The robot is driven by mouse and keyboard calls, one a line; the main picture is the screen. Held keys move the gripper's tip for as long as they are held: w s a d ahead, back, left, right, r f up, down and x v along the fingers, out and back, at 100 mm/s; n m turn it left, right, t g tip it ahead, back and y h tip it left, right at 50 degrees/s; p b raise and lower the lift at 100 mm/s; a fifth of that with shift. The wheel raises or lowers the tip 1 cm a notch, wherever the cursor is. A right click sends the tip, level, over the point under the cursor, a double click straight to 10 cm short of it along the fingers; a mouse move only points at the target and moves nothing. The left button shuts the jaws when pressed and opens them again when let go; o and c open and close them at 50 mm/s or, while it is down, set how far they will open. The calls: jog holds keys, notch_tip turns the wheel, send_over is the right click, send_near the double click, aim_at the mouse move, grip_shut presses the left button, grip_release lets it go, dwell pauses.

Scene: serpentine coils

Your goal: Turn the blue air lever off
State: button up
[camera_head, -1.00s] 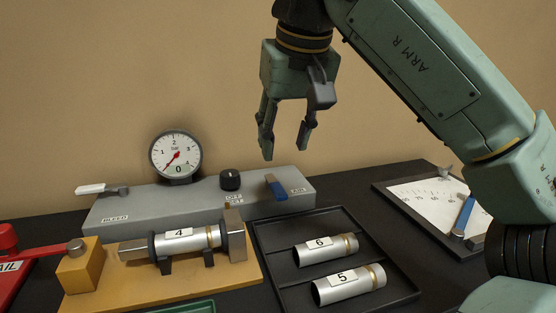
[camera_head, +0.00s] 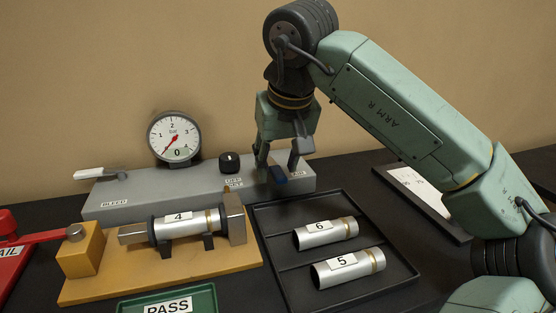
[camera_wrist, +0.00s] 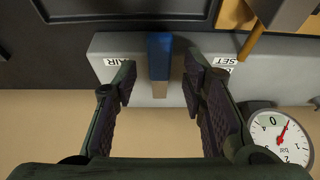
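The blue air lever (camera_head: 279,174) is on the right end of the grey panel (camera_head: 150,194), beside the AIR label. In the wrist view the blue lever (camera_wrist: 159,56) shows between my two fingers, with a gap on each side. My gripper (camera_head: 279,164) is open and points down over the lever, one finger on each side. The open fingers also show in the wrist view (camera_wrist: 158,88). My gripper partly hides the lever in the head view. The pressure gauge (camera_head: 174,138) has its red needle pointing lower left, near 0.
A black knob (camera_head: 229,162) stands left of my gripper, and a white bleed lever (camera_head: 97,174) is at the panel's left end. In front are a black tray (camera_head: 281,263) with cylinders 5 and 6, and a wooden stand (camera_head: 104,288) holding cylinder 4.

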jog(key=shift+c, duration=0.4)
grip_shut()
dwell(0.5)
